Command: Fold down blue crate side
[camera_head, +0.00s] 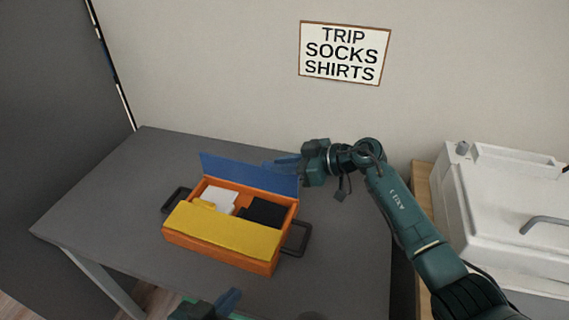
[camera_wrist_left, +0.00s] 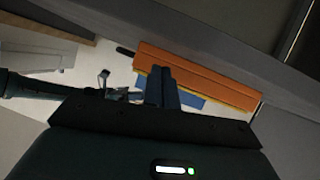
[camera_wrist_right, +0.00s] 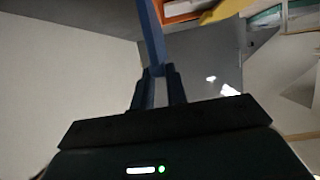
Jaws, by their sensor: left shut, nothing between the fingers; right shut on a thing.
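An orange crate (camera_head: 219,259) stands on the grey table. Its blue side (camera_head: 240,174) is at the back edge, standing up and leaning slightly backward. A yellow side or flap (camera_head: 222,233) lies along the front. My right gripper (camera_head: 279,164) is shut on the blue side near its right end; in the right wrist view the blue side (camera_wrist_right: 152,38) runs up from between the fingertips. My left gripper (camera_head: 230,299) is shut and empty, in front of the table's near edge. In the left wrist view the crate (camera_wrist_left: 195,73) shows beyond its fingers.
White (camera_head: 221,199) and black (camera_head: 265,211) items lie inside the crate. Dark handles (camera_head: 298,238) stick out at both ends. The grey table (camera_head: 110,208) is clear around it. A white case (camera_head: 500,205) stands on the right. A sign (camera_head: 344,53) hangs on the wall.

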